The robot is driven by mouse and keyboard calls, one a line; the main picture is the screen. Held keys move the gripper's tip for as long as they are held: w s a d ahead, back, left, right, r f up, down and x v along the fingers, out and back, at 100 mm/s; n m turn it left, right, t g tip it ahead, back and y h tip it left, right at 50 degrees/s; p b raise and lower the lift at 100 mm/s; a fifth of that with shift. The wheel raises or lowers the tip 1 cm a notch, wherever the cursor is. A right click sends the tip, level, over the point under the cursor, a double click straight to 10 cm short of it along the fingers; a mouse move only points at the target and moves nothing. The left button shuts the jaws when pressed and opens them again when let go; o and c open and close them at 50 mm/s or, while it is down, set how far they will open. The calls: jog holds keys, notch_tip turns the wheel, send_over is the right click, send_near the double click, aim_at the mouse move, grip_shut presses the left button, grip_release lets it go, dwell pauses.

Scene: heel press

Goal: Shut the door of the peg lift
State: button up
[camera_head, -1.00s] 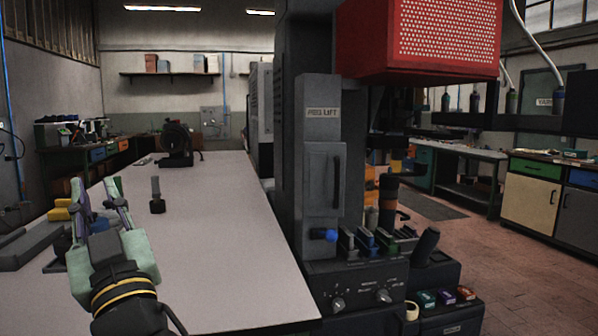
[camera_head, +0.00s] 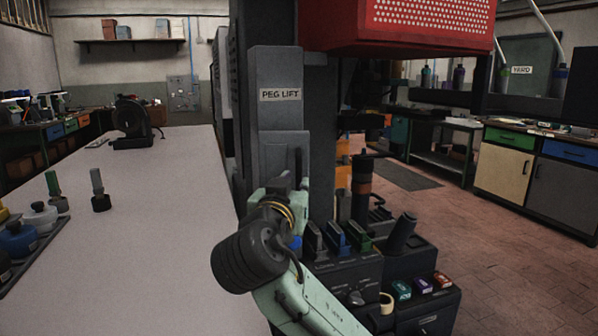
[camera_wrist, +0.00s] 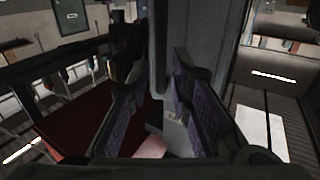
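The peg lift (camera_head: 280,68) is a tall grey housing with a "PEG LIFT" label, standing right of the white table. Its grey door (camera_head: 272,157) is on the front below the label. My gripper and wrist hide the lower part of the door, and I cannot tell how far ajar it is. My gripper (camera_head: 287,184) is in front of the door. In the wrist view its purple-padded fingers (camera_wrist: 160,108) are spread apart, with an upright grey bar or edge (camera_wrist: 159,50) between or just beyond them. Contact with it cannot be told.
A blue knob (camera_head: 296,243) sits below the door, beside a control panel (camera_head: 350,275) with coloured levers. A red perforated box (camera_head: 400,25) overhangs to the right.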

aim_at(298, 178)
jog(key=w, duration=0.3)
jog(key=w+d+p, duration=0.1)
jog(key=w, duration=0.1)
jog(key=shift+w, duration=0.1)
jog(key=shift+c, duration=0.6)
grip_shut()
